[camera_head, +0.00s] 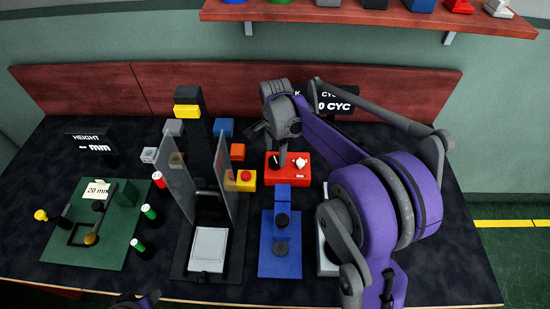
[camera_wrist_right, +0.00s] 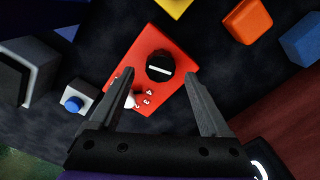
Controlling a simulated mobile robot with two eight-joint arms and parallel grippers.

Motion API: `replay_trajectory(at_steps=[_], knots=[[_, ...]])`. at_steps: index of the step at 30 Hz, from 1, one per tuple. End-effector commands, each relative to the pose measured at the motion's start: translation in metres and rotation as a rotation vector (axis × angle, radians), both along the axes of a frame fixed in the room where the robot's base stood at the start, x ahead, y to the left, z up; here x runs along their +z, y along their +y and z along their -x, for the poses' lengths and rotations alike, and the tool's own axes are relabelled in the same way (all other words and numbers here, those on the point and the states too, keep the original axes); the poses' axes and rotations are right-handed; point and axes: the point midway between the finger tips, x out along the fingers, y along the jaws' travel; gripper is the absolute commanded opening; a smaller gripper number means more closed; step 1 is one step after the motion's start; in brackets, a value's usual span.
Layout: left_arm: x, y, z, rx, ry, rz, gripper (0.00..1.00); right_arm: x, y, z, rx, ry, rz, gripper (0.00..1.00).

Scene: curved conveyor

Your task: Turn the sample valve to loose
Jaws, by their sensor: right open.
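A red box (camera_head: 288,178) stands near the middle of the table, with a black round knob and a white knob (camera_head: 300,163) on top. In the right wrist view the black knob (camera_wrist_right: 160,66) has a white line on its face, and the white knob (camera_wrist_right: 130,99) has small numbers beside it. No label lets me tell which is the sample valve. My right gripper (camera_wrist_right: 158,74) is open and empty, with its fingers above the red box, one on each side of the black knob in the picture. Only a small dark and purple part of my left arm shows.
A blue fixture (camera_head: 281,262) stands in front of the red box. A yellow box with a red button (camera_head: 246,178) and an orange block (camera_head: 237,151) are to its left. Tall grey panels (camera_head: 175,175) rise further left. A green board (camera_head: 120,255) lies at far left.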

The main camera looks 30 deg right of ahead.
Motion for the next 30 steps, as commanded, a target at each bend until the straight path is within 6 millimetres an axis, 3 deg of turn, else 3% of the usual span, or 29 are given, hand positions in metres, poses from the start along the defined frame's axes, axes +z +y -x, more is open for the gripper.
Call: replay_trajectory(at_steps=[6,17,20,30], knots=[[-0.002,0.000,0.000,0.000,0.001,0.000,0.50,-0.028,0.000,0.000,0.001,0.000,0.000,0.81],[-0.003,0.000,0.000,0.000,0.001,0.000,0.50,-0.033,0.000,0.000,0.001,-0.001,0.000,0.81],[-0.003,0.000,0.000,0.000,0.001,0.000,0.50,-0.033,0.000,0.000,0.001,-0.001,0.000,0.66],[-0.003,0.000,0.000,0.000,0.001,0.000,0.50,-0.033,0.000,0.000,0.001,-0.001,0.000,0.05]])
